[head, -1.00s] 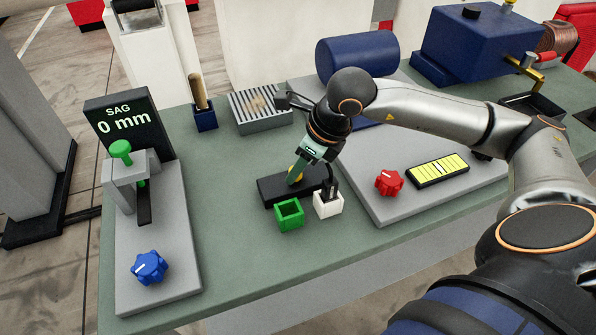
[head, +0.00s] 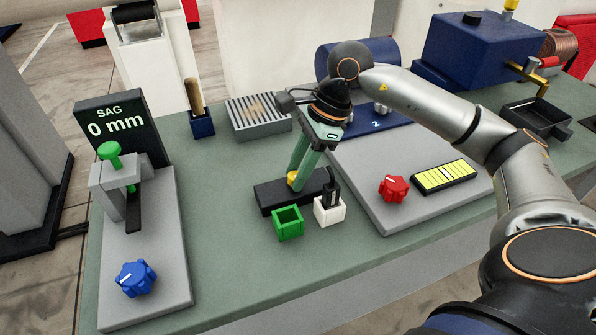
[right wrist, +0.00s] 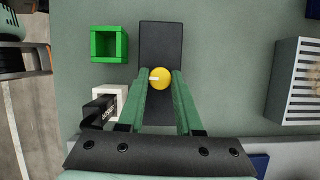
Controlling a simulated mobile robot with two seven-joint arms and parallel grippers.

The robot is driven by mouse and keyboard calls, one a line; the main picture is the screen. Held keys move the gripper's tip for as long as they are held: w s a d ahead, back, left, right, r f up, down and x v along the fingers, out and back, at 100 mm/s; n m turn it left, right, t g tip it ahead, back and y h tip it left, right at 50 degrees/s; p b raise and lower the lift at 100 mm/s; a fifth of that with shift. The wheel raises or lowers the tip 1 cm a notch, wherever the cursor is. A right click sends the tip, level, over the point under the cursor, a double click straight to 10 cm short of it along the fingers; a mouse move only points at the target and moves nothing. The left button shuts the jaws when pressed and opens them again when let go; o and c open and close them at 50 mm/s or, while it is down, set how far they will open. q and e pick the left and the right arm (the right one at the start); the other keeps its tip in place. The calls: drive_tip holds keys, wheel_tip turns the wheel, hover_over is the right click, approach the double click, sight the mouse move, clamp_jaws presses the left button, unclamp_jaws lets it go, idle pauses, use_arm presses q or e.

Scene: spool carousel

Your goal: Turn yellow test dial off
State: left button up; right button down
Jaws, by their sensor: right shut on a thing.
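The yellow dial (head: 293,179) stands on a black base (head: 271,194) on the bench. It also shows in the right wrist view (right wrist: 160,78), with a short white mark pointing left in that picture. My right gripper (head: 297,176) reaches down to the dial from above. In the right wrist view its green fingers (right wrist: 160,76) are shut on the dial from both sides. In the head view the fingers hide part of the dial.
A green open box (head: 288,223) and a white holder (head: 329,211) with a black thing in it stand just in front of the base. A red knob (head: 393,188) and a yellow gauge (head: 445,176) lie to the right. A blue knob (head: 136,279) is at the front left.

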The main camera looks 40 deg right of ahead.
drive_tip(key=shift+n, duration=0.4)
drive_tip(key=c, duration=0.6)
unclamp_jaws()
drive_tip(key=shift+d+r, duration=0.2)
drive_tip(key=shift+r, duration=0.3)
drive_tip(key=v, duration=1.1)
drive_tip(key=shift+d+r+p, duration=0.1)
drive_tip(key=shift+r+p, duration=0.2)
